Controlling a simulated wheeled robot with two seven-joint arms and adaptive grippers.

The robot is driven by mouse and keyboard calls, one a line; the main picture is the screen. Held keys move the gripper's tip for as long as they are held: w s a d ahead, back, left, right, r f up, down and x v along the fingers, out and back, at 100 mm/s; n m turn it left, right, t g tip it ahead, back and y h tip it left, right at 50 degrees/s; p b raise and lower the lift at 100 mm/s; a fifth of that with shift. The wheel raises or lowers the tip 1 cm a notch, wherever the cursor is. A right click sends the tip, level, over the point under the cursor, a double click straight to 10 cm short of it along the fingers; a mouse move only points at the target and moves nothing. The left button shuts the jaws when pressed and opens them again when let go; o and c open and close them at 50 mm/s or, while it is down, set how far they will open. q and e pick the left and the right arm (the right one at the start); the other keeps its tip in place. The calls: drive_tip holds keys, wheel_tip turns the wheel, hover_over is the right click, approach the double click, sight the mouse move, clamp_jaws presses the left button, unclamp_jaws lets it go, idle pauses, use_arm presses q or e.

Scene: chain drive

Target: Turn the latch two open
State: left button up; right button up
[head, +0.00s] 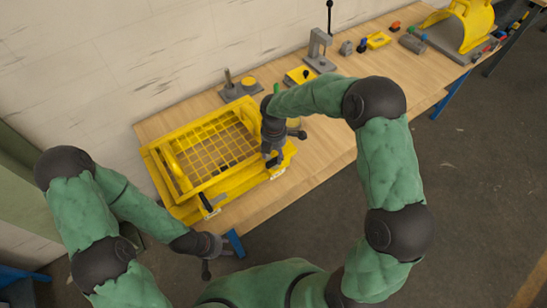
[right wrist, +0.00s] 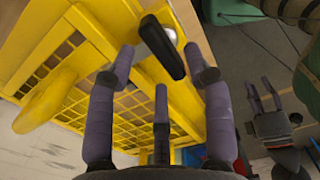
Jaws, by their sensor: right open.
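A yellow guard with a mesh lid (head: 190,150) stands on the bench, with latches along its front edge. One latch (head: 209,205) with a dark handle is at the front left. My right gripper (head: 273,160) is over the front right corner, partly covering the latch (head: 279,172) there. In the right wrist view, a black latch handle (right wrist: 162,47) on a pale metal base lies between the open fingertips of my right gripper (right wrist: 163,80); contact cannot be told. My left gripper (head: 212,263) is empty and its fingers look spread, in front of the bench; it also shows in the right wrist view (right wrist: 262,100).
The wooden bench (head: 310,160) has free room right of the guard. Behind stand a grey fixture (head: 238,90), a small yellow block (head: 299,75) and a grey press (head: 319,52). Further right are small parts and a yellow curved cover (head: 465,25).

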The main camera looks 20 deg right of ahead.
sight(274, 158)
drive_tip(key=shift+f, duration=1.65)
clamp_jaws()
